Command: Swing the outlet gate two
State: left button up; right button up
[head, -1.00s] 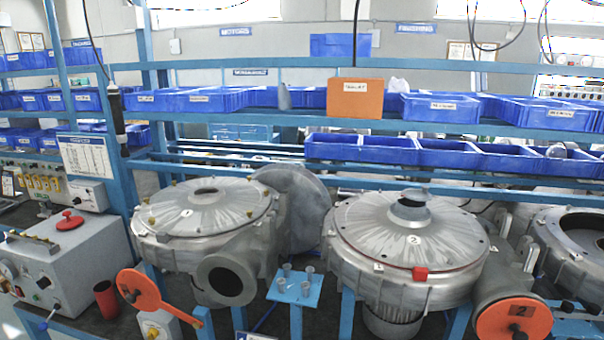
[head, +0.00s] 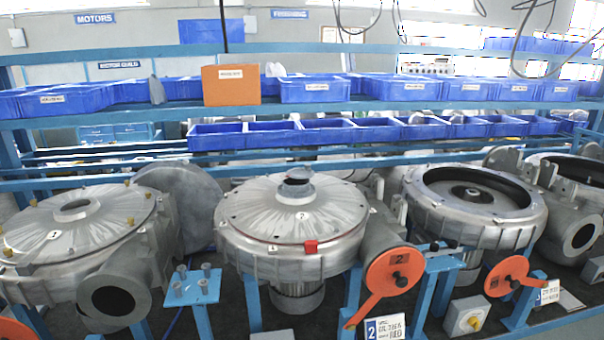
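The outlet gate two is an orange disc (head: 394,272) marked 2, with a dark knob and an orange handle slanting down to the left. It sits at the outlet of blower two (head: 291,215), the middle grey blower marked 2, and appears to cover the outlet opening. A sign (head: 384,328) with a blue 2 stands just below the gate's handle. Neither of my grippers shows in the head view.
Blower one (head: 80,225) with an open round outlet stands left. An open-topped blower (head: 474,210) stands right, with another orange gate (head: 507,276) near it. A small blue stand (head: 192,288) with grey pegs stands between blowers one and two. Blue bins (head: 316,90) line shelves behind.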

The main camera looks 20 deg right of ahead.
aim_at(395, 271)
jog(key=z, duration=1.45)
jog(key=k+l, duration=0.05)
jog(key=l, duration=0.05)
